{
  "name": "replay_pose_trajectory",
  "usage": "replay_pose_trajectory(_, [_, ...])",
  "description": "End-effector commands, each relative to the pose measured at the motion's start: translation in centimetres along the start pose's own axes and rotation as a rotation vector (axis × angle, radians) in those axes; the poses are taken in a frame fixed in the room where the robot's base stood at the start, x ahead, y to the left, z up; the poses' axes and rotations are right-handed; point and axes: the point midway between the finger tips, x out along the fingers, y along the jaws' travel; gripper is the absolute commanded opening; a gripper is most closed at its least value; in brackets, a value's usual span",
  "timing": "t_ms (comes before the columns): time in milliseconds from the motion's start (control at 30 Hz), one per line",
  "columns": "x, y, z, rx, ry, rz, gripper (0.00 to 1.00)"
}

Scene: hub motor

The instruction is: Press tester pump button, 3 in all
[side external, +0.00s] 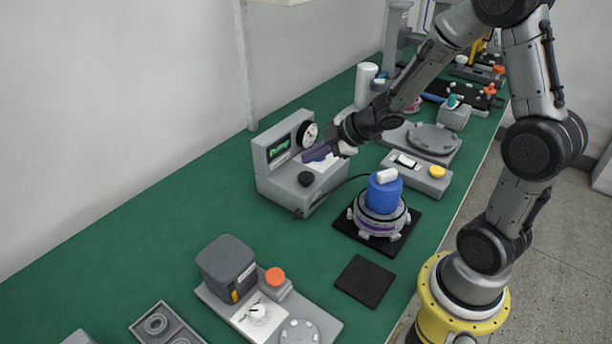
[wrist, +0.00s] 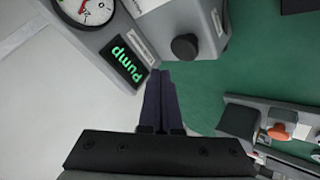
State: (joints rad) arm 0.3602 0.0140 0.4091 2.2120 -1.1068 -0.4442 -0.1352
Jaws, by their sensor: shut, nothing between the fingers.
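The tester (side external: 277,176) is a grey box with a sloped front on the green bench. It carries a round gauge (side external: 308,134), a display (side external: 278,148) with green text and a black knob (side external: 305,179). My gripper (side external: 308,156) is over the tester's front, its dark fingers together and empty. In the wrist view, the fingertips of my gripper (wrist: 160,74) are close to the display (wrist: 123,62), which reads "pump". The gauge (wrist: 90,8) and knob (wrist: 185,47) also show there. The pump button is not clearly visible; my fingers may hide it. I cannot tell whether they touch it.
A hub motor with a blue top (side external: 384,196) stands on a black mat right of the tester. A grey box with a yellow button (side external: 437,172) is behind it. A device with an orange button (side external: 275,276) is in front. Green bench is clear left of the tester.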

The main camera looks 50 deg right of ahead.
Motion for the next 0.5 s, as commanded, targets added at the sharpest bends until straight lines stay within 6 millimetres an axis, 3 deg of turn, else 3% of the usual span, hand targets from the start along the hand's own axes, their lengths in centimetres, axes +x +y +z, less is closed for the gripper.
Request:
replay_pose_trajectory(300, [-1.8, 1.3, -1.3, 0.0, 0.0, 0.0, 0.0])
replay_pose_trajectory(500, [-1.9, 1.4, -1.4, 0.001, -0.001, -0.001, 0.0])
